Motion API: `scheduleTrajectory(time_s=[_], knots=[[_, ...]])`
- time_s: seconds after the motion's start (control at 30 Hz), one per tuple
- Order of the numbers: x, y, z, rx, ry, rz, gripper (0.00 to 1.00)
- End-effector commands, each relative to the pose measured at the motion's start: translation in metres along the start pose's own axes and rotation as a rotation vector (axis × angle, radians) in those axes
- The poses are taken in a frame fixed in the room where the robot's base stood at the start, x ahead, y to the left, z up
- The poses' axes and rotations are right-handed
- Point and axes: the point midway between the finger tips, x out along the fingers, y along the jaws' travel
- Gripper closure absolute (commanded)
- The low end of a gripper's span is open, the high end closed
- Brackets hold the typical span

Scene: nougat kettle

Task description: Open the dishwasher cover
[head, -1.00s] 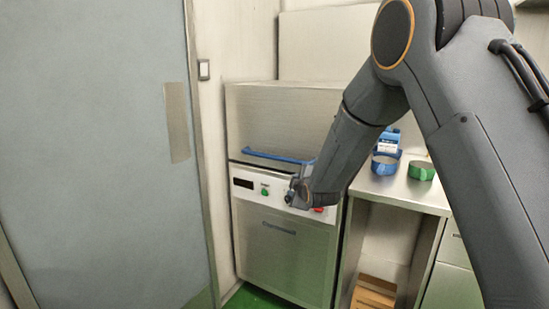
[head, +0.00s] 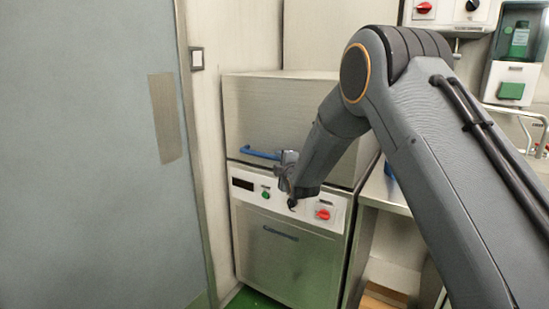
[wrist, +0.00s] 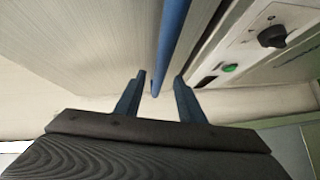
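The steel dishwasher cover (head: 270,108) is down, above the control panel (head: 245,184). A blue bar handle (head: 258,153) runs along its lower front edge, its right part hidden by my arm. My gripper (head: 284,168) is at the handle in the head view. In the wrist view the two fingers of my gripper (wrist: 158,97) stand apart, and the blue handle (wrist: 172,45) runs between them. Gaps show on both sides of the handle, so the gripper is open and not clamped on it.
A red switch (head: 323,214) and a green button (head: 265,195) sit on the panel just below my gripper. A grey door (head: 85,150) stands at the left. A steel counter (head: 385,190) adjoins the dishwasher at the right, partly behind my arm.

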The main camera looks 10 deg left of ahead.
Motion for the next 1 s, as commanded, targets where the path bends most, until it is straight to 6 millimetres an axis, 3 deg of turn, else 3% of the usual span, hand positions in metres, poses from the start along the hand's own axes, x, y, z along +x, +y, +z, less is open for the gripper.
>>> scheduleTrajectory(time_s=[0.2, 0.4, 0.8, 1.0], knots=[[0.033, 0.000, 0.001, 0.000, -0.002, 0.000, 0.64], [0.051, -0.001, -0.001, 0.000, 0.001, -0.001, 0.64], [0.057, -0.001, -0.002, 0.000, 0.002, -0.002, 0.64], [0.057, -0.001, -0.003, 0.000, 0.002, -0.002, 0.98]])
